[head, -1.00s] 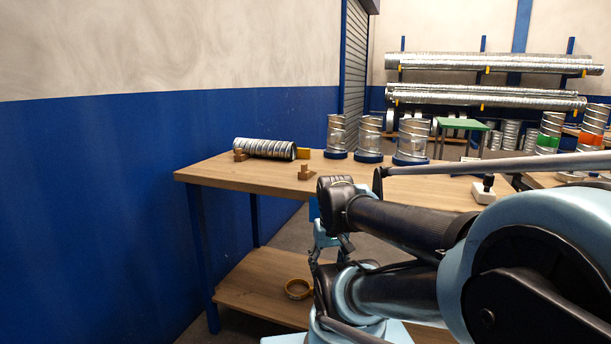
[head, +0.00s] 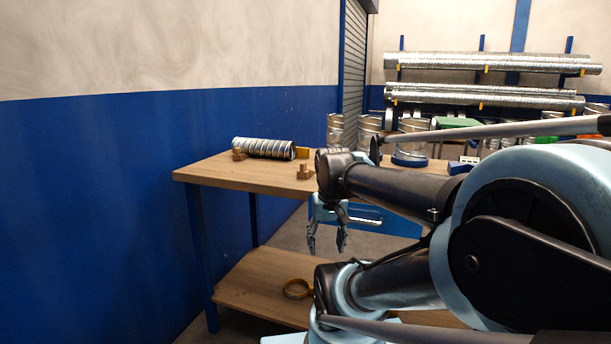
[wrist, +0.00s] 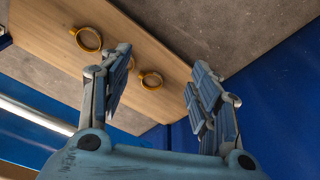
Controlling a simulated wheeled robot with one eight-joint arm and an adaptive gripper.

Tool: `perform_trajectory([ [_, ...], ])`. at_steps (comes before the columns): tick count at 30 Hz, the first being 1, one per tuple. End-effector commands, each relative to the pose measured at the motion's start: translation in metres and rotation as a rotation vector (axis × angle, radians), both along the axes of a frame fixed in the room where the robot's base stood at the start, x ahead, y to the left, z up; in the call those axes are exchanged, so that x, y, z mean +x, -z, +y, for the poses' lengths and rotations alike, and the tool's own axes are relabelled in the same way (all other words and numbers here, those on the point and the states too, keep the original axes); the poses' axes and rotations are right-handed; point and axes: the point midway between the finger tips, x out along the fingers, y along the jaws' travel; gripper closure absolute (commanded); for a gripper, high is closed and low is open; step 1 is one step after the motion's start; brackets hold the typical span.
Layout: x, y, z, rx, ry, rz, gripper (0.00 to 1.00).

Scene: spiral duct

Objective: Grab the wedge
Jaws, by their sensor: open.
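A small wooden wedge-like block (head: 304,173) with a raised top part stands near the front edge of the wooden table. Another small wooden block (head: 239,155) sits against the left end of a silver spiral duct (head: 265,148). I cannot tell for sure which one is the wedge. My gripper (head: 327,246) hangs in front of the table, below its top, with its fingers pointing down. In the wrist view my gripper (wrist: 165,64) is open with nothing between its fingers, and no wedge shows there.
A yellow block (head: 303,153) is by the duct's right end. Short duct pieces on blue bases stand at right, partly hidden by my arm. A blue wall (head: 90,220) is at left.

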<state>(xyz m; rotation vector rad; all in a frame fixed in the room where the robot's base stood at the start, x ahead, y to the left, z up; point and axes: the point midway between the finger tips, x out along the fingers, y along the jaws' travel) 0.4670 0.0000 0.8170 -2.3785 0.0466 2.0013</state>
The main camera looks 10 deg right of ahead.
Motion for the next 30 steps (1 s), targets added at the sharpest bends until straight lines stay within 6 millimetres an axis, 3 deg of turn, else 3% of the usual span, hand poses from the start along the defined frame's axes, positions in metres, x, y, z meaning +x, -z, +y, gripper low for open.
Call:
perform_trajectory([
  [3, 0.03, -0.043, 0.001, 0.008, 0.046, 0.017, 0.43],
  [15, 0.131, -0.159, 0.0, 0.029, 0.215, 0.072, 0.43],
  [30, 0.266, -0.265, -0.003, 0.045, 0.426, 0.14, 0.43],
])
